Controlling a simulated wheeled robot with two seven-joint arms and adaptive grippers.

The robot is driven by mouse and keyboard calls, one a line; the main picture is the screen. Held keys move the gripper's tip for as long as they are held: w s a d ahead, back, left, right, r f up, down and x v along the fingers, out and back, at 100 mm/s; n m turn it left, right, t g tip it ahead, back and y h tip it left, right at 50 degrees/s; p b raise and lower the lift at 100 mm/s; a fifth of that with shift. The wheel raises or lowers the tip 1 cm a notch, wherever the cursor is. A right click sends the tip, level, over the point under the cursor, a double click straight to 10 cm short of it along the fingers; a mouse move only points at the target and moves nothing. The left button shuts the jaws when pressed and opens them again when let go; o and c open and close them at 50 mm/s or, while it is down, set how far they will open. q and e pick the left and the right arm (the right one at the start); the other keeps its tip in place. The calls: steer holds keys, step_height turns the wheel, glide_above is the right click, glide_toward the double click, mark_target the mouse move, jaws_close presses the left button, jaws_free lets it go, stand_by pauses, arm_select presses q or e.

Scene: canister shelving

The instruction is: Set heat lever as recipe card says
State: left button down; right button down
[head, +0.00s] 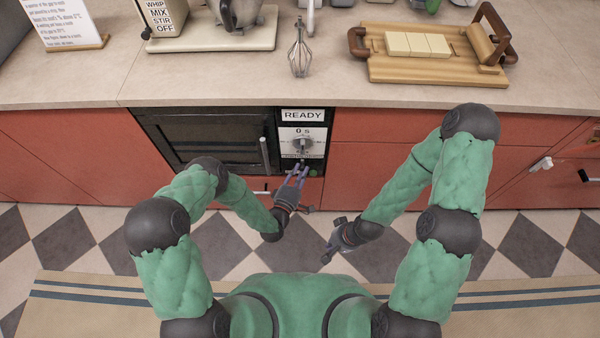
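The recipe card (68,22) stands at the back left of the counter. Its print is too small to read in full. The oven control panel (316,140) has a white plate with a round grey dial (303,143) under a READY sign (303,115). I cannot make out a separate heat lever; the panel's lower part is partly behind my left gripper. My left gripper (298,169) is just below the dial, its two fingers apart with nothing seen between them. My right gripper (330,250) is lower, over the floor, away from the panel; its fingers are too small to judge.
The oven door (210,138) with its upright handle (265,155) is left of the panel. Red cabinet fronts (380,165) flank it. On the counter are a mixer (235,15), a whisk (299,50) and a wooden board (430,68) with pale blocks. Floor space is free.

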arm_select(q)
steer(key=shift+d, duration=0.1)
steer(key=d+m+g+p, duration=0.1)
steer(key=m, duration=0.1)
steer(key=d+m+y+p, duration=0.1)
steer(key=m, duration=0.1)
steer(key=shift+f+m+g+y+p, duration=0.15)
steer(key=shift+m+g+y+p, duration=0.15)
steer(key=shift+g+p, duration=0.1)
steer(key=shift+d+f+m, duration=0.2)
steer(key=shift+d+m, duration=0.05)
steer(key=shift+m, duration=0.25)
steer(key=shift+y, duration=0.3)
steer(key=c, duration=1.1)
jaws_free()
steer(key=shift+o, duration=0.2)
